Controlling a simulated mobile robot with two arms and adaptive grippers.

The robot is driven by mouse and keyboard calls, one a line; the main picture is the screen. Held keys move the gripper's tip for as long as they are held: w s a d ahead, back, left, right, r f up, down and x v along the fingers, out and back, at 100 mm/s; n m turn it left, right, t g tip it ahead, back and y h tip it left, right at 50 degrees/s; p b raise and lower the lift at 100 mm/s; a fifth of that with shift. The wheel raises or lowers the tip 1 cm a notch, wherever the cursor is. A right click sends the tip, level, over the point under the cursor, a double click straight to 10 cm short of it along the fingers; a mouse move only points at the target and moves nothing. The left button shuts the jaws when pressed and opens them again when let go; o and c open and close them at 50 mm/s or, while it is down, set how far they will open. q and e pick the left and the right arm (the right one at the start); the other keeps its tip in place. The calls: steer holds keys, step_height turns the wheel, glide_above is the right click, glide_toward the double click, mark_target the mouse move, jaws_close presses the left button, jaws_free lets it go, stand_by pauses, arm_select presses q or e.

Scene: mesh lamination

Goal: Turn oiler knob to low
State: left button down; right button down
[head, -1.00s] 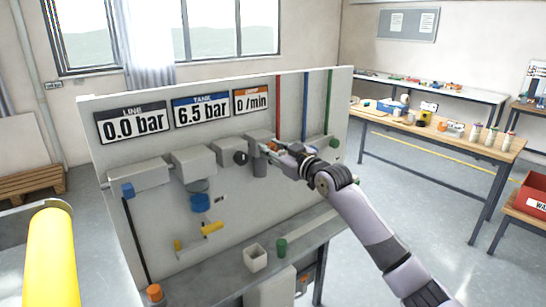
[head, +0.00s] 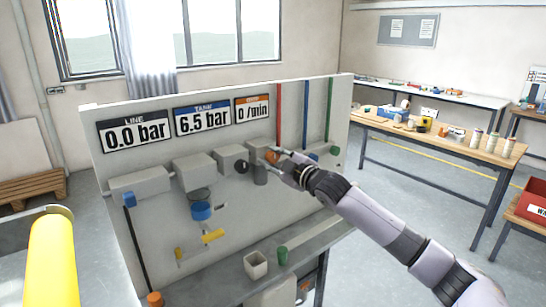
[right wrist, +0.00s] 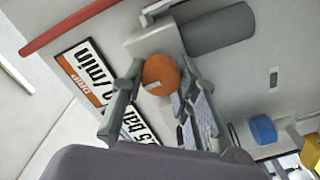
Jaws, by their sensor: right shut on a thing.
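The orange oiler knob (right wrist: 160,75) sits between the fingertips of my right gripper (right wrist: 161,82) in the right wrist view. The fingers are shut on it from both sides. In the head view the orange knob (head: 271,157) shows as a small spot at my right gripper (head: 279,160), partly hidden by the fingers. The knob is at a grey block (head: 257,145) with a dark grey bowl (head: 260,173) beneath it, below the DRIP display (head: 252,109), which reads 0 /min. The knob's setting marks are too small to read. My left gripper is not in view.
The LINE display (head: 134,133) reads 0.0 bar and the TANK display (head: 203,117) 6.5 bar. A blue bowl (head: 201,211) and a yellow handle (head: 213,237) are left of the gripper. A white box (head: 256,265) and green cup (head: 283,256) stand on the ledge below.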

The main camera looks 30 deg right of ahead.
steer(key=shift+f, duration=0.1)
stand_by(0.4)
steer(key=c, duration=1.2)
jaws_free()
steer(key=shift+c, duration=0.2)
steer(key=shift+s, duration=0.1)
steer(key=s, duration=1.1)
steer(key=shift+s+d, duration=0.4)
steer(key=shift+d, duration=0.05)
